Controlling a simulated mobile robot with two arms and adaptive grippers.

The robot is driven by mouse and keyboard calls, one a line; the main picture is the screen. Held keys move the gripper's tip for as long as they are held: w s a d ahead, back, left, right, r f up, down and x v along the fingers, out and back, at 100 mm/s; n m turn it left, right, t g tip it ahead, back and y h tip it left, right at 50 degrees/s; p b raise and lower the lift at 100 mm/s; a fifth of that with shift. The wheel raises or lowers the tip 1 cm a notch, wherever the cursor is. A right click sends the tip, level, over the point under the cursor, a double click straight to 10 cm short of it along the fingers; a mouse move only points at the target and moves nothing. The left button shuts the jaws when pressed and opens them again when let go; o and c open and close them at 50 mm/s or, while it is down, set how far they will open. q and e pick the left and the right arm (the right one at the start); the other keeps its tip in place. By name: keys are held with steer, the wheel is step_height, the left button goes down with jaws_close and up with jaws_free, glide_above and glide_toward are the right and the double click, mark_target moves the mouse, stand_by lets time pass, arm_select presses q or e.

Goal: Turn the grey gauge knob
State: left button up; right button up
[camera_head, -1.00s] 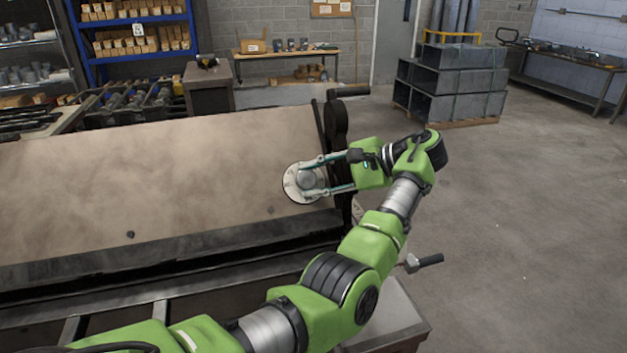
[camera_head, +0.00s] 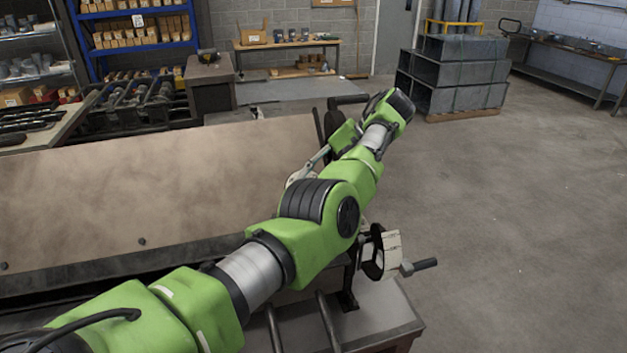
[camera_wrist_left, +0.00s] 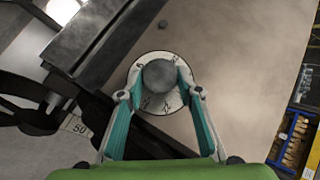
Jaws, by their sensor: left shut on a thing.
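The grey gauge knob (camera_wrist_left: 160,75) is round and sits at the middle of a white dial (camera_wrist_left: 147,106) with black marks, on the machine's tan sheet face. My left gripper (camera_wrist_left: 161,78) is shut on the knob, with one teal finger on each side of it. In the head view, my arm covers the knob and most of the gripper. Only one finger and a sliver of the white dial (camera_head: 297,176) show there. My right gripper is in neither view.
The wide tan panel (camera_head: 150,185) of the machine fills the left. A crank handle (camera_head: 425,264) sticks out at its right end, near my arm. Stacked grey ducts (camera_head: 460,75) stand on the floor behind. The floor at the right is clear.

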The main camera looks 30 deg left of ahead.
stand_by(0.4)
arm_select(q)
steer(key=o, duration=1.1)
step_height(320, 180, up, 8)
steer(key=shift+f, duration=0.1)
steer(key=shift+s+r, duration=0.1)
steer(key=shift+r, duration=0.95)
